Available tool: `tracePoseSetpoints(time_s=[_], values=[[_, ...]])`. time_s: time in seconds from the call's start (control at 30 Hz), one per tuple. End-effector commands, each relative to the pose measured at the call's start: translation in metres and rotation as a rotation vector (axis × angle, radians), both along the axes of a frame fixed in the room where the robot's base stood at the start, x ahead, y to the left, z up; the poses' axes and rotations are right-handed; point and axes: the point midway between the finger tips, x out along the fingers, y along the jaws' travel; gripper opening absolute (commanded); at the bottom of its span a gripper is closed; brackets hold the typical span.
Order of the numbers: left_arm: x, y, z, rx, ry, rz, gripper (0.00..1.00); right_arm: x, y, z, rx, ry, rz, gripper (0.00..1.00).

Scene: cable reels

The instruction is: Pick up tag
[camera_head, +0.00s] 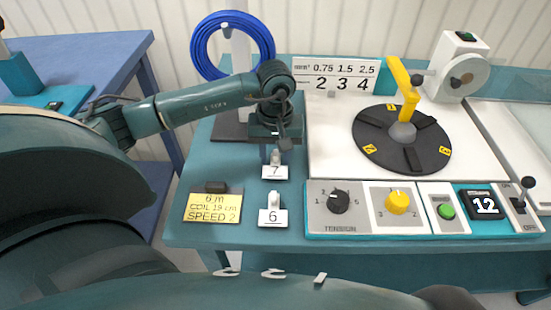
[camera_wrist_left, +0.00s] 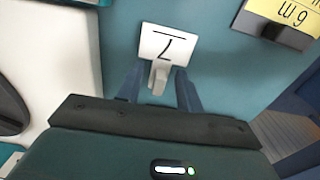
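A small white tag marked 7 (camera_head: 275,172) sits on the teal bench, with a grey upright grip on it. In the left wrist view the same tag (camera_wrist_left: 163,42) lies just ahead of my fingers. A second white tag marked 6 (camera_head: 273,217) stands nearer the front edge. My left gripper (camera_head: 277,143) points down just above and behind tag 7. In the left wrist view its two fingers (camera_wrist_left: 158,82) are apart, with the tag's grip between them and a gap on each side. My right gripper is not in view.
A yellow note card (camera_head: 213,208) lies left of the tags. The control panel (camera_head: 340,222) is to their right. Behind it are a black turntable (camera_head: 375,133) with a yellow arm and a number plate (camera_head: 335,76). A blue cable coil (camera_head: 233,45) hangs at the back.

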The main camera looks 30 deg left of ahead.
Motion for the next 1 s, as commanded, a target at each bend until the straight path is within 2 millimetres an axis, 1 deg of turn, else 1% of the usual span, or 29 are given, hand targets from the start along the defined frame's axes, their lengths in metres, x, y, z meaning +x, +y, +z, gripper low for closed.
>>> tracePoseSetpoints(time_s=[0.03, 0.1, 0.33, 0.77, 0.8, 1.0], values=[[-0.0004, -0.0006, -0.0056, -0.002, 0.001, 0.0, 0.36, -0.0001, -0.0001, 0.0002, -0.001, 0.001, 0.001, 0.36], [-0.0003, -0.0004, -0.0096, -0.002, 0.001, 0.0, 0.36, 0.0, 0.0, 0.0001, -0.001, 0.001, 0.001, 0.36], [0.0001, -0.0003, -0.0106, -0.001, -0.001, 0.0, 0.36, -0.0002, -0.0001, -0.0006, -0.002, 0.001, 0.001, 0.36], [0.0, -0.0003, -0.0103, -0.002, -0.001, 0.001, 0.01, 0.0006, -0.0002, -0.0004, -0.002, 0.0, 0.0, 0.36], [0.0001, -0.0003, -0.0102, -0.002, -0.001, 0.001, 0.0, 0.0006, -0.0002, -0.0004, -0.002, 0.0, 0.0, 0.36], [0.0001, -0.0003, -0.0099, -0.002, -0.001, 0.001, 0.0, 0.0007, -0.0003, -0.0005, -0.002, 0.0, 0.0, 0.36]])
